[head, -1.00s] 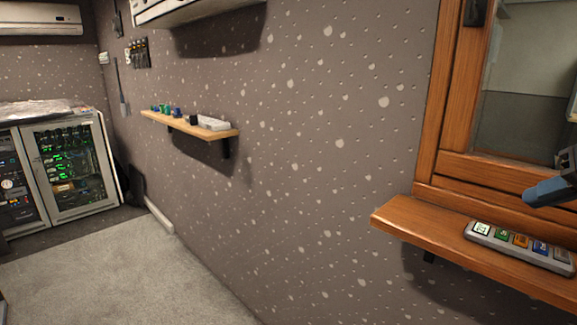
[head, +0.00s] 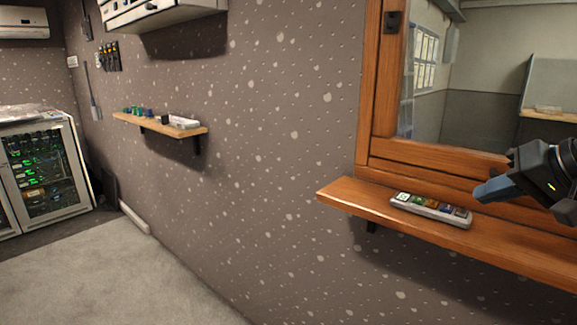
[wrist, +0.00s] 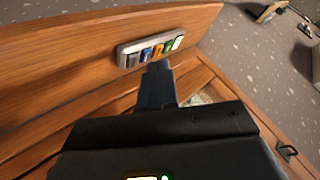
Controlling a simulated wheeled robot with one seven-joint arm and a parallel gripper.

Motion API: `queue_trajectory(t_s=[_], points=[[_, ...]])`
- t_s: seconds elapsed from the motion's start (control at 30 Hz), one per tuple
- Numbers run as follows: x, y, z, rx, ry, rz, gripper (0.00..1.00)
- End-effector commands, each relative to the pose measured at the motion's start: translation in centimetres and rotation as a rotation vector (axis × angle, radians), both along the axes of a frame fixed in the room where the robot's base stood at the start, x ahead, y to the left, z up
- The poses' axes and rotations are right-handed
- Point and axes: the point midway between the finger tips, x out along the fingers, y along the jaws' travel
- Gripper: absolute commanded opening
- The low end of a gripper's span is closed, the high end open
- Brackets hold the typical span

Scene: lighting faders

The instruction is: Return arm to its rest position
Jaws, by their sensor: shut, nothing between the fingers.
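My gripper (head: 480,194) is at the right of the head view, in front of the window frame and above the wooden sill shelf (head: 340,190). Its blue-grey fingers are shut with nothing between them. A light grey panel with a row of coloured buttons or faders (head: 431,208) lies on the sill, left of and below the fingertips in the head view. In the wrist view the panel (wrist: 122,58) lies beyond the fingertips (wrist: 157,66), with a white, green, orange and blue key showing. I cannot tell the exact gap between fingers and panel.
A wooden-framed window (head: 385,100) stands behind the gripper. A small wall shelf (head: 160,138) with small objects and a white box is farther left. A glass-door cabinet (head: 45,170) stands far left. The carpet floor (head: 130,280) is clear.

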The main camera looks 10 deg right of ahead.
Motion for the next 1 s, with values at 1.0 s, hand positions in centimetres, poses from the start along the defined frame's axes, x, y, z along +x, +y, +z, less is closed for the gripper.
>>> queue_trajectory(t_s=[1.0], points=[[-2.1, 17.3, -14.9, 0.216, -0.399, -0.144, 0.00]])
